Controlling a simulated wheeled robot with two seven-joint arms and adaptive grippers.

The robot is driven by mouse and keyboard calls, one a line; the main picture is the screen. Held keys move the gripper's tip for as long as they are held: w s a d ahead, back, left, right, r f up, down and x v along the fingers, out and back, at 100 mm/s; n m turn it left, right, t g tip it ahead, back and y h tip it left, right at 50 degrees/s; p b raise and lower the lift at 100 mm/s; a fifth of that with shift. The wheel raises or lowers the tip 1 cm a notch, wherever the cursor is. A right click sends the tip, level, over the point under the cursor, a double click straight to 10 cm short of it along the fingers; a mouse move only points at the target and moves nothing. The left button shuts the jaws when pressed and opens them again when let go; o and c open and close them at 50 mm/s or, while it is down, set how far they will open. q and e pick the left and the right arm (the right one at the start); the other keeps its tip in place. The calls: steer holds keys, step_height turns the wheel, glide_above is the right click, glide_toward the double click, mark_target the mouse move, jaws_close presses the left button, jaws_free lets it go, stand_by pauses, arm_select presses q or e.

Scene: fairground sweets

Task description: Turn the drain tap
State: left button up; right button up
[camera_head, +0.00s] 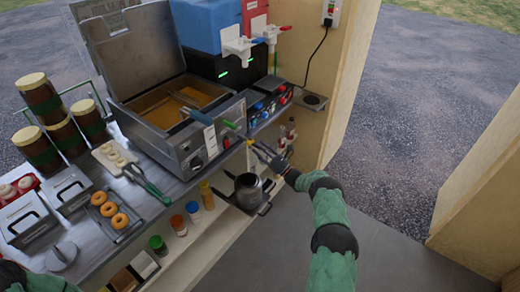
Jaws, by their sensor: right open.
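The fryer (184,140) is a steel box with its lid up and golden oil inside. A small green handle (229,125) sticks out at its front right corner; it looks like part of the drain tap, but it is too small to be sure. My right gripper (258,147) is open, just right of the fryer's front corner and close to this handle. I cannot tell whether its fingers touch anything. My left gripper is out of view; only a bit of my left arm shows at the bottom left.
A dark pot (247,191) stands on the lower shelf below my right gripper. Blue (210,22) and red (254,12) drink tanks with white taps stand behind. Doughnuts (108,209), green tongs (150,186) and brown jars (89,120) are left. The floor (300,250) at front right is clear.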

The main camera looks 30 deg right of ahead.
steer(key=shift+w+a+r, duration=0.1)
steer(key=shift+w, duration=0.1)
jaws_close()
steer(key=shift+r, duration=0.1)
steer(key=shift+r+n+y+b, duration=0.1)
steer(key=shift+n+y+b, duration=0.3)
steer(key=shift+n+b, duration=0.3)
